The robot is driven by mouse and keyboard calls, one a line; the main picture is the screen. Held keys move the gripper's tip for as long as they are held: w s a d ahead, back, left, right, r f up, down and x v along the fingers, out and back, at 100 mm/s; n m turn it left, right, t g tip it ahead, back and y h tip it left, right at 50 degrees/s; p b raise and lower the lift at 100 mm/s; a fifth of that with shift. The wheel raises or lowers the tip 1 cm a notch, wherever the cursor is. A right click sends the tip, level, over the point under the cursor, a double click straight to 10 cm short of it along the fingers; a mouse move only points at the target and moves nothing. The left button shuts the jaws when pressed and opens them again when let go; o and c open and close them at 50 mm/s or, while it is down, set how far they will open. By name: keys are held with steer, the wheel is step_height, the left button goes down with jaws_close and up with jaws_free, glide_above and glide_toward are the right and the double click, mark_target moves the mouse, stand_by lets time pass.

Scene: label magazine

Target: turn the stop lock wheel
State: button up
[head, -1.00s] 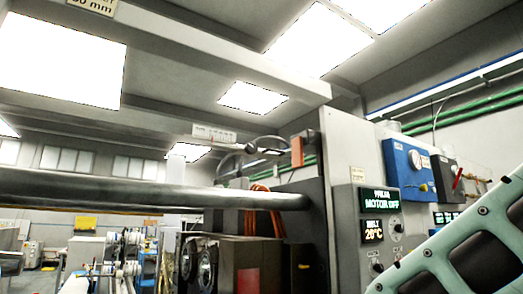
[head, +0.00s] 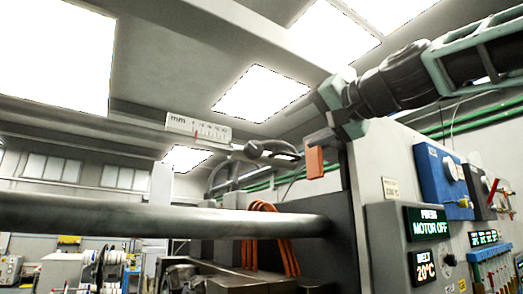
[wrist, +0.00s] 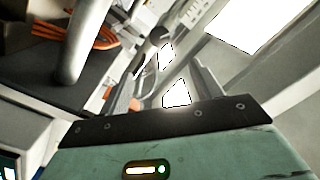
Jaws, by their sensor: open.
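The stop lock wheel (head: 270,145) shows in the head view as a thin dark-grey ring, seen nearly edge-on, with a dark hub, left of the orange block. My gripper (head: 320,118) is up and to the right of it, above the top corner of the grey machine housing, apart from the wheel. In the wrist view my gripper (wrist: 172,78) has its two grey fingers spread with nothing held between them. Part of a dark rounded piece shows beyond the fingers, but I cannot tell whether it is the wheel.
An orange block (head: 315,162) sits just below my gripper. A thick grey bar (head: 160,221) runs in from the left. Orange cables (head: 268,232) hang below the wheel. A millimetre scale (head: 198,128) is left of it. A panel (head: 427,224) reads MOTOR OFF.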

mark_target(257, 148)
steer(key=p+x, duration=0.8)
steer(key=x, duration=0.7)
steer(key=shift+w+a, duration=0.15)
steer(key=shift+a, duration=0.1)
steer(key=shift+w+a+f+p, duration=0.1)
steer(key=shift+w+a+p, duration=0.2)
steer(key=shift+w+p, duration=0.15)
steer(key=c, duration=1)
